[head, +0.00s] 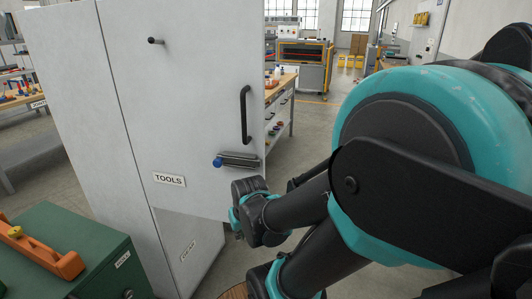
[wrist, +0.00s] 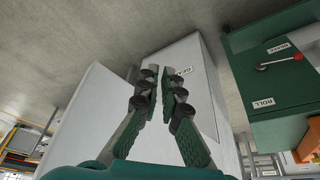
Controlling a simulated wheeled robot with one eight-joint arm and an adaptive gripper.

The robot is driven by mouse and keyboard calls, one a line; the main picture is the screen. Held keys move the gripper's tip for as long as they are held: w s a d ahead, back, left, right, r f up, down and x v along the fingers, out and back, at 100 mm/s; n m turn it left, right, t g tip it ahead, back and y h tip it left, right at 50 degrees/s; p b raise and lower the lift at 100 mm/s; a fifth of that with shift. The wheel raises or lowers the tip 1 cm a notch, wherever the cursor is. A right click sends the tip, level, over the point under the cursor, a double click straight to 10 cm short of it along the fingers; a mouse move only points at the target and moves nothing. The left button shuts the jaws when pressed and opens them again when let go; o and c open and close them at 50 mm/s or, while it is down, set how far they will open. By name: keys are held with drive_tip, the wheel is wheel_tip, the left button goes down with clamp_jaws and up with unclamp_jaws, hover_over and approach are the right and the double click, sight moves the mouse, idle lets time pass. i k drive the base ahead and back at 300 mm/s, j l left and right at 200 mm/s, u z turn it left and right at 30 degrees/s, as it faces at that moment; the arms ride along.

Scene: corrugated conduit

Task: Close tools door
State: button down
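The white tools door (head: 185,90), marked TOOLS, stands swung out from the grey-white cabinet (head: 70,100) in the head view. Its bottom edge overhangs the set-back lower panel. It bears a black bar handle (head: 245,115) and a latch with a blue knob (head: 237,160). In the wrist view, upside down, the door seems to be the pale panel (wrist: 82,112) at left. My gripper (head: 247,186) is by the door's lower right corner; I cannot tell if it touches. In the wrist view my gripper (wrist: 160,72) has its fingertips drawn close together, with nothing between them.
A green case (head: 75,255) with an orange tool (head: 40,248) stands at lower left; the green case also shows in the wrist view (wrist: 262,85). A workbench (head: 282,95) stands behind the door. Open floor (head: 310,140) lies right of the door.

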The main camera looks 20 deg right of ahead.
sight(188, 75)
drive_tip(key=k+l, duration=0.15)
drive_tip(key=l, duration=0.15)
drive_tip(key=k+l+z, duration=0.1)
drive_tip(key=k+l, duration=0.25)
drive_tip(key=l, duration=0.25)
drive_tip(key=k+l+z, duration=0.1)
drive_tip(key=l, duration=0.2)
